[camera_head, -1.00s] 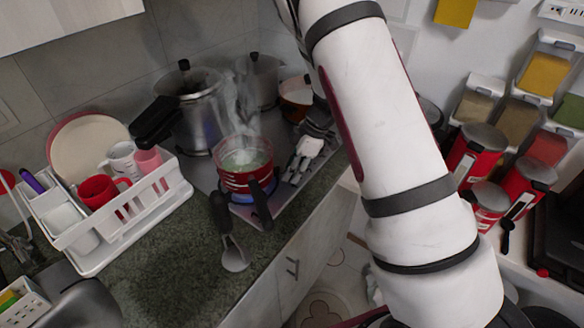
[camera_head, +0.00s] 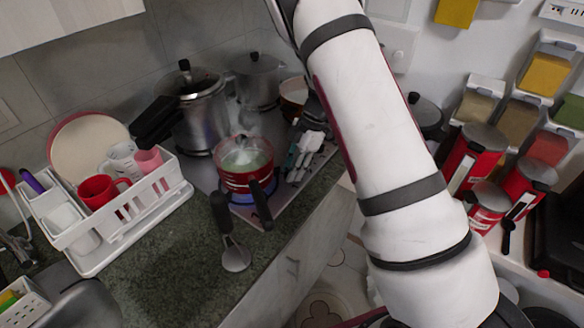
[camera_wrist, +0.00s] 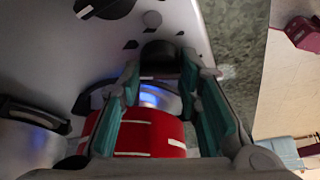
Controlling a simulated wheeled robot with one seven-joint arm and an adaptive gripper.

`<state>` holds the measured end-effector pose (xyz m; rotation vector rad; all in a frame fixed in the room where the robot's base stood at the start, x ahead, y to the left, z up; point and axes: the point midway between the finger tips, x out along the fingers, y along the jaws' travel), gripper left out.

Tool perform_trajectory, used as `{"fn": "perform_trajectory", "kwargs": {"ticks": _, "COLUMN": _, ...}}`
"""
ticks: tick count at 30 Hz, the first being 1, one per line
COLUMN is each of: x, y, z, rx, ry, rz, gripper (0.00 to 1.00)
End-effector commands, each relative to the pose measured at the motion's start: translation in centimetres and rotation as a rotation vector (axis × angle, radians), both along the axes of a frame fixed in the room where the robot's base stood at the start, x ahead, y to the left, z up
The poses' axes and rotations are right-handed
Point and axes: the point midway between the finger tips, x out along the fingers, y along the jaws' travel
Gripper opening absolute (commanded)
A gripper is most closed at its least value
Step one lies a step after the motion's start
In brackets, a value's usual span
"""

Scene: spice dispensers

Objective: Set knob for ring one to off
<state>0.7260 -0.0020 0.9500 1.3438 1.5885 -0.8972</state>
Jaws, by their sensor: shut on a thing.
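My gripper (camera_wrist: 160,85), with teal finger pads, is shut around a black stove knob (camera_wrist: 158,57). The knob sits between the fingertips near the hob's edge, and its sides are partly hidden by the fingers. In the head view my gripper (camera_head: 297,165) is at the right side of the hob, and the knob is hidden there. The red pot (camera_head: 236,178) stands steaming on a burner with a blue flame (camera_head: 240,197). The pot (camera_wrist: 160,130) and flame (camera_wrist: 148,98) also show in the wrist view. A second black knob (camera_wrist: 105,6) is at the top.
A pressure cooker (camera_head: 200,120) and a grey pot (camera_head: 257,82) stand behind the red pot. A ladle (camera_head: 236,257) lies on the counter, and a white dish rack (camera_head: 140,222) is at left. Red canisters (camera_head: 478,155) and spice dispensers (camera_head: 545,75) are at right.

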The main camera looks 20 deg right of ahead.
Motion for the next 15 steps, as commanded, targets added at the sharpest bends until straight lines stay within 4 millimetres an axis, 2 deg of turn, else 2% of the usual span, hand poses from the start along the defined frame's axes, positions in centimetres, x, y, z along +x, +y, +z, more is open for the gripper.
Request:
{"fn": "perform_trajectory", "kwargs": {"ticks": 6, "x": 0.16, "y": -0.05, "z": -0.08, "rx": -0.003, "ry": 0.0, "rz": 0.128, "gripper": 0.03}}
{"fn": "perform_trajectory", "kwargs": {"ticks": 15, "x": 0.17, "y": -0.05, "z": -0.05, "rx": -0.003, "ry": -0.002, "rz": 0.214, "gripper": 0.03}}
